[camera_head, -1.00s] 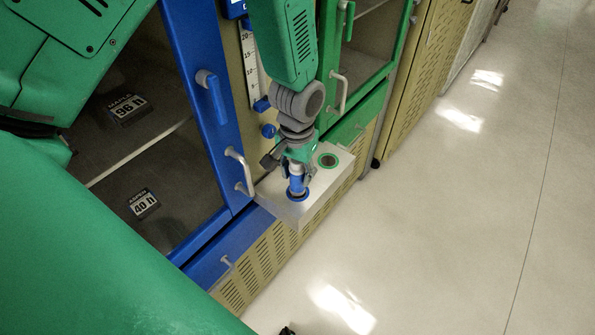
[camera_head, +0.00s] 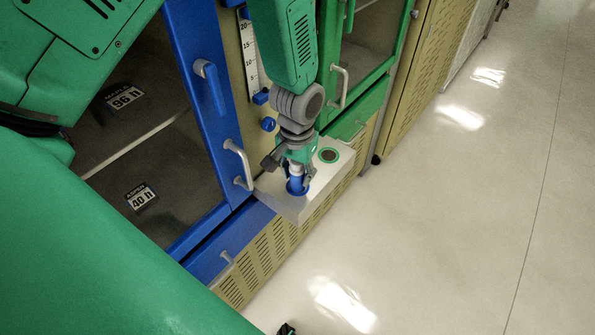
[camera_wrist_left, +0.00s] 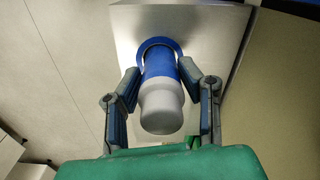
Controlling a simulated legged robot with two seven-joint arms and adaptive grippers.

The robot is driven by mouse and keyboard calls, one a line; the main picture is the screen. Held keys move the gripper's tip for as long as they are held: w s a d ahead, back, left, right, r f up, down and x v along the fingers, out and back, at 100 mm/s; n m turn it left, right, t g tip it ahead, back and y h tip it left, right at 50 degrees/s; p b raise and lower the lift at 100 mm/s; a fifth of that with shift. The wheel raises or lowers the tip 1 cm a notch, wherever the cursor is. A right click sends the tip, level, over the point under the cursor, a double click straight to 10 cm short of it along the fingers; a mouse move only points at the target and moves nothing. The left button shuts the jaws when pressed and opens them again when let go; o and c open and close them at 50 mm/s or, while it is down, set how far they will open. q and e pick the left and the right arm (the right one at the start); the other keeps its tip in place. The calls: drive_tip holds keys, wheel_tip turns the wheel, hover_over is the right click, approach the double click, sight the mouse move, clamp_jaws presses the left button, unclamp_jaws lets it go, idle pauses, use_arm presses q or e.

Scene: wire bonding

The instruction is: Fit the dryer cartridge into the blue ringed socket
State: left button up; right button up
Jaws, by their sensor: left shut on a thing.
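The dryer cartridge (camera_wrist_left: 161,105) has a blue body and a pale grey rounded end. It stands in the blue ringed socket (camera_wrist_left: 144,46) on a pale metal block, its lower end inside the ring. In the head view a short length of the cartridge (camera_head: 295,183) shows above the blue ring (camera_head: 303,193). How deep it sits is hard to tell. My left gripper (camera_head: 297,176) is over the socket, shut on the cartridge, with a finger on either side in the wrist view (camera_wrist_left: 158,88). My right gripper cannot be made out.
A blue-framed cabinet door with a silver handle (camera_head: 239,163) stands to the left, and a green-framed one (camera_head: 381,78) behind. Open floor (camera_head: 450,220) lies to the right.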

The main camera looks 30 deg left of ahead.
use_arm(q)
drive_tip(key=shift+f+b, duration=0.65)
drive_tip(key=shift+f, duration=0.65)
drive_tip(key=o, duration=1.3)
drive_tip(key=shift+r, duration=0.1)
wheel_tip(320, 180, up, 12)
drive_tip(key=shift+f, duration=0.1)
